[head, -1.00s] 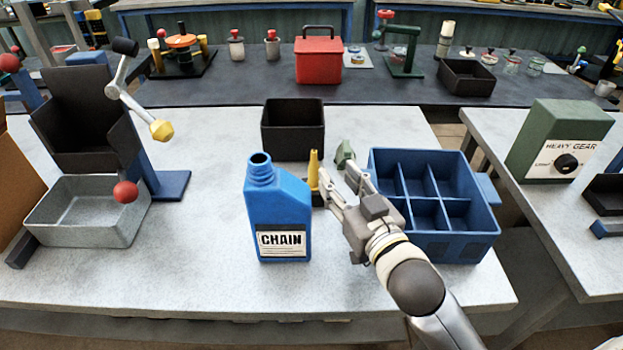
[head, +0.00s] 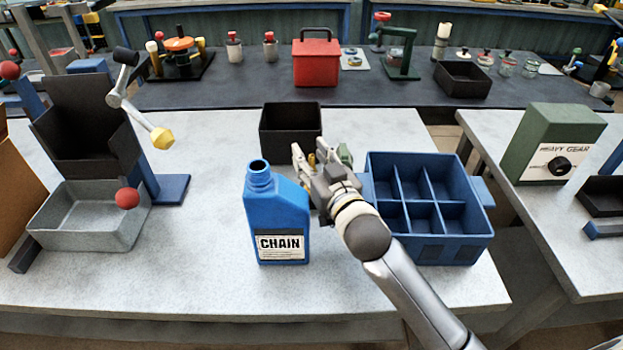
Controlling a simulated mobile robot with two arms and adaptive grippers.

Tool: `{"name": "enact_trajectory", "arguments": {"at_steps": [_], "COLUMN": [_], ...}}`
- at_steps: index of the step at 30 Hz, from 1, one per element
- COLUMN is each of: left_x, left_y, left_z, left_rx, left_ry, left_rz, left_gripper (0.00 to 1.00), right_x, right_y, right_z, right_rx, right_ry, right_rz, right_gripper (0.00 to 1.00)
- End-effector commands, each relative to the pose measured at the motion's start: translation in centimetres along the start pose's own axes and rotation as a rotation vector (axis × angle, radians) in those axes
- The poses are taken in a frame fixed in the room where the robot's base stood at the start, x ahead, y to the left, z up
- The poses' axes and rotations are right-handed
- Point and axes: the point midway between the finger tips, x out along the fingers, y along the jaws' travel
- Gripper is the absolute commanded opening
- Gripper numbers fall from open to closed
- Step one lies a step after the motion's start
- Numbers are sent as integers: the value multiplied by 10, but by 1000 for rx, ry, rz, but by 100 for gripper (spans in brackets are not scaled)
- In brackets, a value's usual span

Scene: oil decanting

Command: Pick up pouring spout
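My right gripper (head: 309,152) is behind and to the right of the blue bottle labelled CHAIN (head: 277,215). Its two fingertips point away from me and show a gap between them. The yellow pouring spout is almost fully hidden by the gripper; only a small yellowish patch (head: 311,161) shows near the fingers. I cannot tell whether the fingers touch the spout or are closed on it. The bottle stands upright with its mouth open. My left gripper is not in view.
A black bin (head: 290,125) stands just behind the gripper. A blue divided crate (head: 430,247) is close on its right, with a small green object (head: 345,153) between them. A grey tray (head: 85,232) and a lever stand at the left. The table front is clear.

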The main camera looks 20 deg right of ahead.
Motion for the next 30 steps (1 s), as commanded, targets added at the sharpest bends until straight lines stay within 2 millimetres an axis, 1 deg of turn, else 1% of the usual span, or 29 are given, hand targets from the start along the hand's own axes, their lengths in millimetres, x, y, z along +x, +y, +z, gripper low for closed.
{"name": "enact_trajectory", "arguments": {"at_steps": [6, 8, 15, 26, 30], "left_x": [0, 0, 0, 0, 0], "left_y": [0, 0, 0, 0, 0], "left_z": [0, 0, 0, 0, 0], "left_rx": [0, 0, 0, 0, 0], "left_ry": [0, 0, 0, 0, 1], "left_rz": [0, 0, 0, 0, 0], "left_gripper": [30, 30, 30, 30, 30], "right_x": [1, 1, 1, 0, 1], "right_y": [0, 0, 0, 0, 0], "right_z": [0, 0, 0, -1, -6], "right_rx": [1, 1, 1, 1, 1], "right_ry": [1, 1, 1, 1, 4], "right_rz": [0, 0, 0, 0, 0], "right_gripper": [38, 31, 1, 0, 0]}}
